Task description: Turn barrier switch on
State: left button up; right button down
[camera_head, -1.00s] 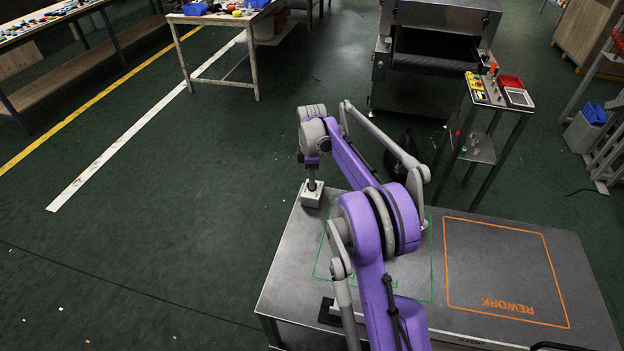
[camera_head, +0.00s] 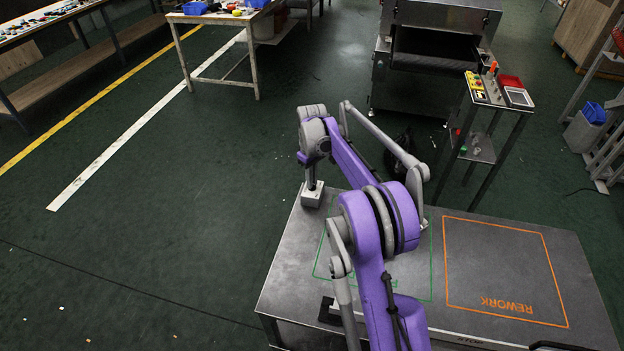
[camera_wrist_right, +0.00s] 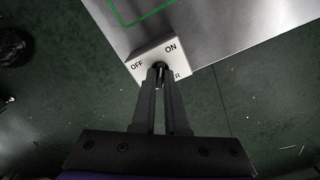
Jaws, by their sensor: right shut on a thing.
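The barrier switch (camera_head: 312,198) is a small white box at the far left corner of the metal table. In the right wrist view the switch box (camera_wrist_right: 147,64) shows "OFF" on its left and "ON" on its right, with part of another word below, partly hidden by the fingers. My right gripper (camera_wrist_right: 160,72) is shut on the dark switch lever, between the two labels. The lever is mostly hidden by the fingertips, so its exact tilt is hard to tell. In the head view the right gripper (camera_head: 311,183) is just above the box. My left gripper is not in view.
The metal table (camera_head: 290,265) has a green outlined area and an orange "REWORK" area (camera_head: 505,265), which is empty. A control stand (camera_head: 498,92) and the dryer (camera_head: 437,55) stand behind it. Open green floor lies to the left.

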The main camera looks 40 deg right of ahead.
jog(key=shift+m, duration=0.4)
jog(key=c, duration=0.9)
grip_release()
jog(key=shift+c, duration=0.2)
notch_tip(320, 180, up, 11)
jog(key=shift+p, duration=0.45)
